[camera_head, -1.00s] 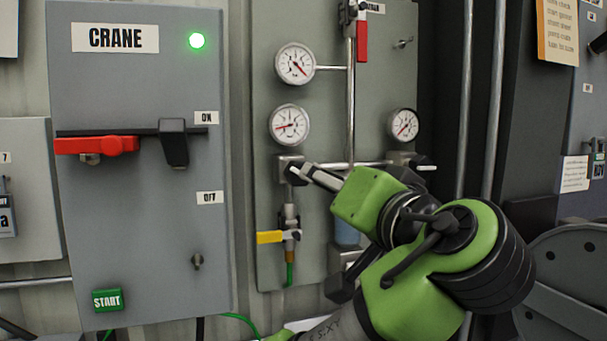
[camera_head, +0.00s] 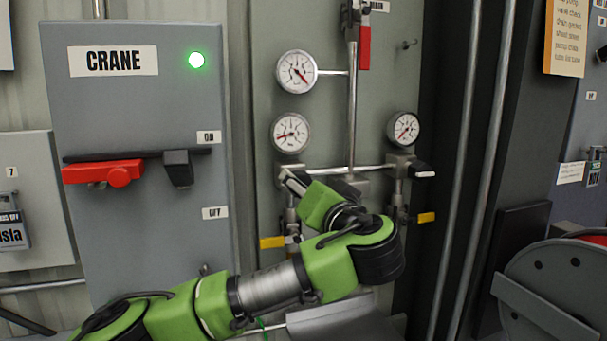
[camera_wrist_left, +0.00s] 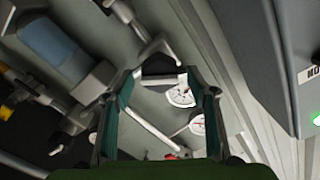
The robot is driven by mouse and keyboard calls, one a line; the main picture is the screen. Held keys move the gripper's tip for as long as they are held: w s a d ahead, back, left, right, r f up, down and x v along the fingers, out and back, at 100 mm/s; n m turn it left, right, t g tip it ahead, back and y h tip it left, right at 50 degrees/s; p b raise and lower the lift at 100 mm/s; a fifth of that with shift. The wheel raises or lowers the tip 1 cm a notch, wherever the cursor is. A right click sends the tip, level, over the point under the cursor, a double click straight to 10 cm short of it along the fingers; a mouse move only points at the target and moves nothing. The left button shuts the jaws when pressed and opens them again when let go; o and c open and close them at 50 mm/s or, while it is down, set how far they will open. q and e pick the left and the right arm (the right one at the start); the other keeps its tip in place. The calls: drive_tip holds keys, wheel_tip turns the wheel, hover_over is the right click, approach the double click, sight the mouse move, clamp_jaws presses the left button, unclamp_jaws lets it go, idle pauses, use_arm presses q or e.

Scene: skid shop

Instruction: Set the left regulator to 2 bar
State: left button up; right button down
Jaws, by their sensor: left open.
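The left regulator (camera_head: 289,168) is a grey block on the panel, largely hidden behind my left gripper. Its round white gauge (camera_head: 290,132) is just above, with a red needle pointing left and slightly down; the figures are too small to read. My left gripper (camera_head: 288,180) is at the front of this regulator in the head view. In the left wrist view its two fingers (camera_wrist_left: 162,88) are spread apart. A dark knob-like part (camera_wrist_left: 159,66) shows between the fingertips, with a white gauge (camera_wrist_left: 181,93) beyond; I cannot tell whether the fingers touch the knob. My right gripper is not in view.
A right regulator with a black knob (camera_head: 424,169) and gauge (camera_head: 403,128) is on the same panel. An upper gauge (camera_head: 296,72), a red handle (camera_head: 364,47) and yellow valve handles (camera_head: 271,242) are near. The CRANE box (camera_head: 130,215) stands out to the left.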

use_arm(q)
drive_tip(key=shift+w+a, duration=0.15)
drive_tip(key=shift+w, duration=0.3)
drive_tip(key=c, duration=1.1)
drive_tip(key=shift+f+b, duration=0.2)
drive_tip(key=shift+b, duration=0.15)
drive_tip(key=m+b, duration=0.1)
drive_tip(key=b, duration=0.1)
drive_tip(key=m+b, duration=0.2)
drive_tip(key=b, duration=0.1)
drive_tip(key=shift+f, duration=0.25)
drive_tip(key=shift+r+m+b, duration=0.2)
drive_tip(key=shift+m+b, duration=0.55)
drive_tip(key=shift+m, duration=0.15)
drive_tip(key=m+b, duration=0.1)
drive_tip(key=m, duration=0.1)
drive_tip(key=shift+m, duration=0.4)
drive_tip(key=m, duration=0.5)
drive_tip(key=shift+r+b, duration=0.1)
drive_tip(key=shift+b, duration=0.2)
drive_tip(key=shift+m, duration=0.3)
